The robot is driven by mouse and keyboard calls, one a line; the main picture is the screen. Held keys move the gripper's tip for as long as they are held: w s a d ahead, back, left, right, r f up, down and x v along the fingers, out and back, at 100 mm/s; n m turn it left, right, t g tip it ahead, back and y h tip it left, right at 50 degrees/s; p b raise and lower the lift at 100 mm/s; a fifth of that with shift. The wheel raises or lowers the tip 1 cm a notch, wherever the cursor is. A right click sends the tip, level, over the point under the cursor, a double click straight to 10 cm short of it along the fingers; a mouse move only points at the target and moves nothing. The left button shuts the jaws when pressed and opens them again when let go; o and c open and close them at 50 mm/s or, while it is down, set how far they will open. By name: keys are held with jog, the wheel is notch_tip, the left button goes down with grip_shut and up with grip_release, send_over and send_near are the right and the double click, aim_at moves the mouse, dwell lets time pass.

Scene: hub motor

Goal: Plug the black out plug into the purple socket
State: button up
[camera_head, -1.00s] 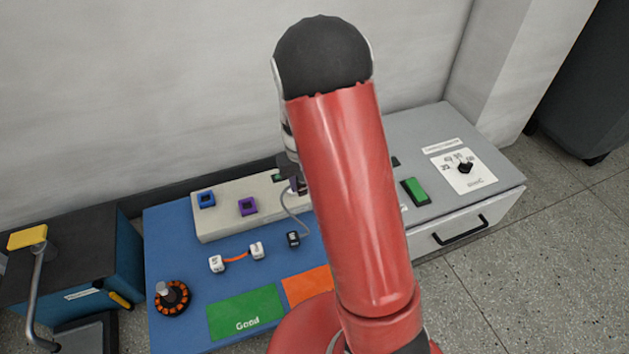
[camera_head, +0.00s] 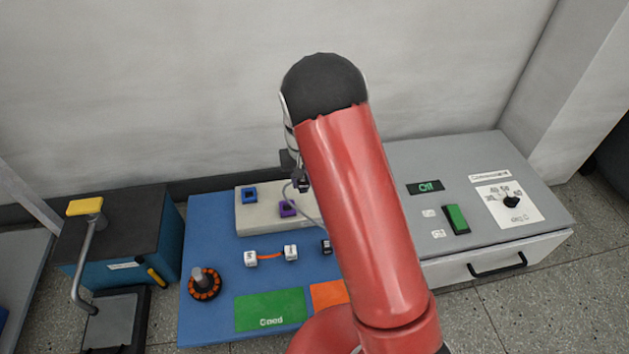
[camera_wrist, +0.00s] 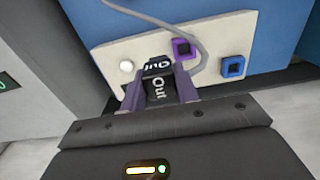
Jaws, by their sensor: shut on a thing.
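The black plug marked "Out" (camera_wrist: 157,86) is between the fingers of my gripper (camera_wrist: 158,73) in the wrist view, with a grey cable near it. My gripper is shut on it. The purple socket (camera_head: 288,208) is on the pale panel (camera_head: 252,222) in the head view. It also shows in the wrist view (camera_wrist: 182,49), just beyond the plug and slightly right. The plug appears apart from the socket, above the panel. In the head view my gripper (camera_head: 300,182) is partly hidden by my arm, a little above and right of the socket.
A blue socket (camera_head: 249,195) sits left of the purple one. A second black plug (camera_head: 326,247) lies on the blue mat, close to my arm. White plugs with an orange wire (camera_head: 270,256) lie in front. A grey control box (camera_head: 460,190) stands at the right.

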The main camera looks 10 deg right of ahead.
jog(key=w+a, duration=0.3)
jog(key=a, duration=0.2)
jog(key=shift+w+f+b, duration=0.1)
jog(key=shift+f+b, duration=2.35)
jog(key=shift+f, duration=2.05)
jog(key=shift+f, duration=0.1)
jog(key=shift+f+b, duration=0.35)
jog(key=shift+f, duration=0.1)
jog(key=shift+f+b, duration=0.3)
jog(key=shift+f, duration=0.15)
jog(key=shift+f, duration=0.1)
jog(key=shift+f, duration=0.15)
